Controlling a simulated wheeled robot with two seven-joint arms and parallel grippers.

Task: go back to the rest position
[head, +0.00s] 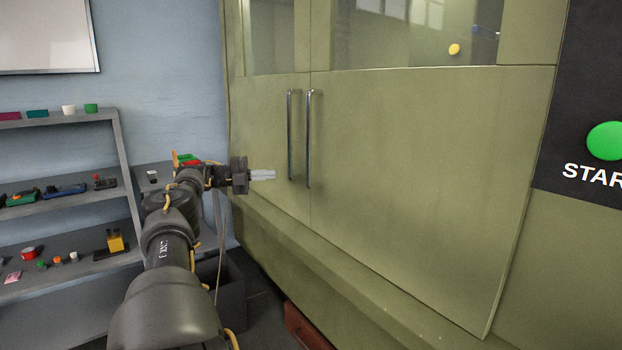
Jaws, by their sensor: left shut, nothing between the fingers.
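My left gripper (262,175) is at the end of my left arm, which reaches in from the lower left. Its fingers are shut with nothing between them. They point right, toward the left door handle (290,135) of a large olive-green machine; I cannot tell the exact gap, but the fingers do not appear to hold the handle. The right door handle (308,138) is just beyond it. Both doors look closed. My right gripper is not in this view.
The green machine (430,190) fills the right side, with a green start button (606,141) on a dark panel. A grey shelf (75,121) with small parts stands at left. A dark bin (232,290) is on the floor behind my arm. A reddish-brown object (303,328) lies low by the machine.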

